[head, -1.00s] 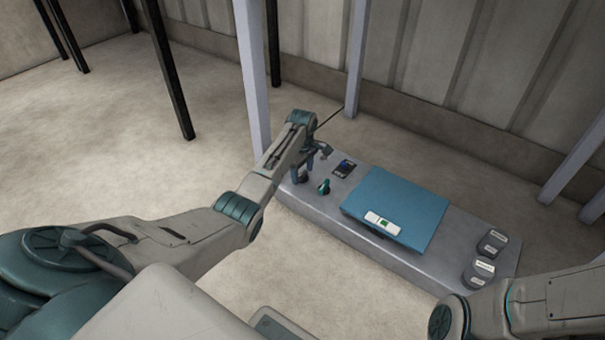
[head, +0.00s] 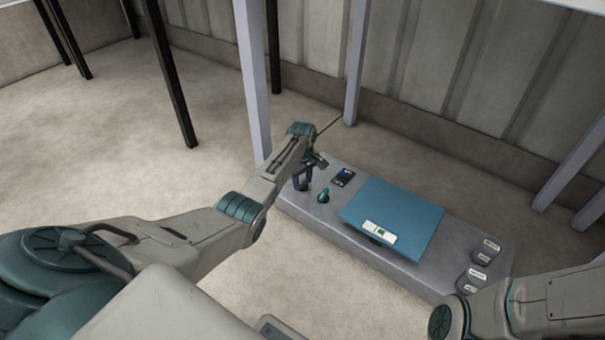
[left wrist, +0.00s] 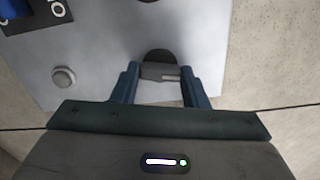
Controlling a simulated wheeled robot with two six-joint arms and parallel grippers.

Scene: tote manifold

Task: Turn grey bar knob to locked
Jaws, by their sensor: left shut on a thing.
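The grey bar knob (left wrist: 158,72) lies crosswise between the two blue fingers of my left gripper (left wrist: 160,76) in the left wrist view. The gripper is shut on it. A dark round base (left wrist: 160,56) shows just beyond the bar. Any locked or unlocked marking is not readable. In the head view my left gripper (head: 303,182) reaches down to the left end of the grey console (head: 325,226), and the knob is too small and covered to make out there. My right gripper is out of view; only part of that arm shows at lower right.
A teal knob (head: 324,209) stands close to the right of my left gripper. A dark panel (head: 342,177) lies behind it. A blue lid-like panel (head: 400,212) covers the console's middle. A round button (left wrist: 64,78) shows at left in the wrist view. Grey posts (head: 254,80) stand behind.

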